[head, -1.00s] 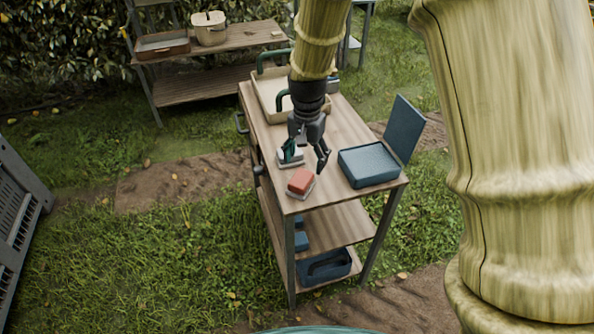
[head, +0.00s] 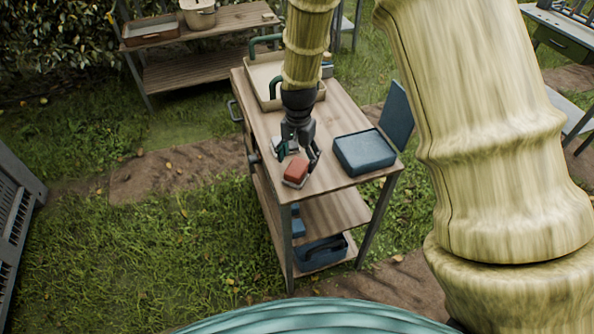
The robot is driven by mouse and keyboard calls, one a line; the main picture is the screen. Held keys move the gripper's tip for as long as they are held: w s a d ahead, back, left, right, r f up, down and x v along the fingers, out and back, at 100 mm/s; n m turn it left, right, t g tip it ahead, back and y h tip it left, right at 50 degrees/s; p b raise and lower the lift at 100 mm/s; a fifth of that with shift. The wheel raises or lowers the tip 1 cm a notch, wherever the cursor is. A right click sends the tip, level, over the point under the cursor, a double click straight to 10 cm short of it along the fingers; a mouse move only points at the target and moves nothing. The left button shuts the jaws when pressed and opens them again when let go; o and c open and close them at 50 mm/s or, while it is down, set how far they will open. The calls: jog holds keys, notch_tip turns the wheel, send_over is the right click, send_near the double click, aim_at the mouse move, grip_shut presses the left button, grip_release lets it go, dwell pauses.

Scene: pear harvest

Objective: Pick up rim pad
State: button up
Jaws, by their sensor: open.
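A red-orange block, which may be the rim pad (head: 296,171), sits on a pale base near the front of the wooden cart top (head: 325,172). My gripper (head: 297,158) points down with its fingers open, just above and behind the red block in the picture. I cannot tell whether the fingertips touch it or reach around it. A second pale base with a dark green part (head: 281,149) lies just behind, partly hidden by my gripper.
A blue case (head: 364,152) with its lid raised stands right of the red block. A cream tray with green handles (head: 262,78) stands at the back of the cart. Blue bins (head: 322,252) sit on the lower shelf. Grass surrounds the cart.

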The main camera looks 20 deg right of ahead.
aim_at(297, 167)
jog(key=shift+w+a+f+p, duration=0.1)
jog(key=shift+f+p, duration=0.3)
jog(key=shift+f, duration=0.4)
jog(key=shift+f+p, duration=0.4)
jog(key=shift+f, duration=1.05)
jog(key=c, duration=1.2)
jog(key=shift+r, duration=0.1)
jog(key=shift+r+b, duration=0.85)
jog(key=shift+r, duration=0.6)
jog(key=shift+s+r, duration=0.2)
jog(key=shift+s, duration=0.05)
jog(key=s+b, duration=0.1)
jog(key=s, duration=0.4)
jog(key=s+d+r+b, duration=0.1)
jog(key=s+b, duration=0.1)
jog(key=s, duration=0.3)
jog(key=s+b, duration=0.1)
jog(key=s, duration=0.4)
jog(key=shift+s+d+r, duration=0.15)
jog(key=shift+s+r, duration=0.1)
jog(key=shift+r, duration=0.05)
